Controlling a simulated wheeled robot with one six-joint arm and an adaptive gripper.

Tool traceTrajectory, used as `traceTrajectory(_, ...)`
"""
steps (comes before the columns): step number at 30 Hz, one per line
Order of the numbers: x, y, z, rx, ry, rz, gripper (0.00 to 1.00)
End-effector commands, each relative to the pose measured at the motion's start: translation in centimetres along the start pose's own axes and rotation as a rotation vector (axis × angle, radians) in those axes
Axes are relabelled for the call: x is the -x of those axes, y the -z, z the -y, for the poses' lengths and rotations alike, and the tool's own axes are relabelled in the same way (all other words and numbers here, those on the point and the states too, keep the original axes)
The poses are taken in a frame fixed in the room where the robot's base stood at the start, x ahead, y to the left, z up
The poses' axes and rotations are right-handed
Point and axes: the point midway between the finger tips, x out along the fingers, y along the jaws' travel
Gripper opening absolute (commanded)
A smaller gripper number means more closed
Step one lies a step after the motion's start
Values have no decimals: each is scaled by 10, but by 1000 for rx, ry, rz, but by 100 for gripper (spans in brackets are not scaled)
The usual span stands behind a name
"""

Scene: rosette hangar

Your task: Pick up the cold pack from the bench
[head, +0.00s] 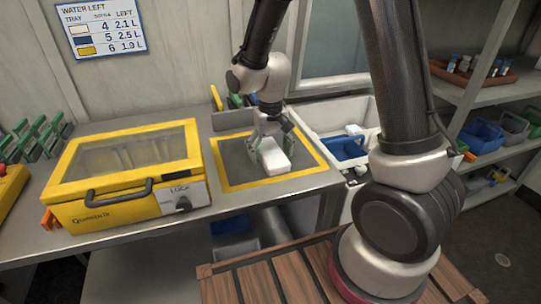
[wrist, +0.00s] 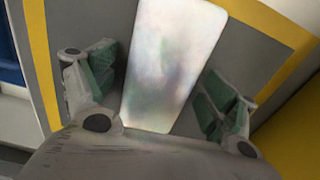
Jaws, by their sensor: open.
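The cold pack (head: 273,156) is a white block with rounded edges. It lies on a grey mat (head: 233,172) with a yellow border on the bench (head: 281,194). My gripper (head: 270,149) is low over the mat, at the cold pack. In the wrist view the cold pack (wrist: 172,62) lies lengthwise between the two open green-padded fingers of my gripper (wrist: 158,85). A gap shows on each side, so the fingers do not appear to touch it.
A yellow lidded case (head: 128,172) with a black handle stands left of the mat. A white bin (head: 333,116) holding a blue container (head: 347,147) is at the right. Green-and-grey racks (head: 37,139) stand at far left. Shelves with trays (head: 480,134) are at right.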

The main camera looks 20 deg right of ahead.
Motion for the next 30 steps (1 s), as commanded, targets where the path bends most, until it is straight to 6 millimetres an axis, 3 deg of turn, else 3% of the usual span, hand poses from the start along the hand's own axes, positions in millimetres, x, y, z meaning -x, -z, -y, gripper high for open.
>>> traceTrajectory(5, 0, 0, 0, 0, 0, 0, 86)
traceTrajectory(6, 0, 0, 0, 0, 0, 0, 82)
traceTrajectory(15, 0, 0, 0, 0, 0, 0, 27)
traceTrajectory(23, 2, 0, 0, 0, 0, -1, 27)
traceTrajectory(26, 13, 1, 0, 0, 1, -4, 27)
traceTrajectory(30, 41, 1, 0, 0, 2, -6, 27)
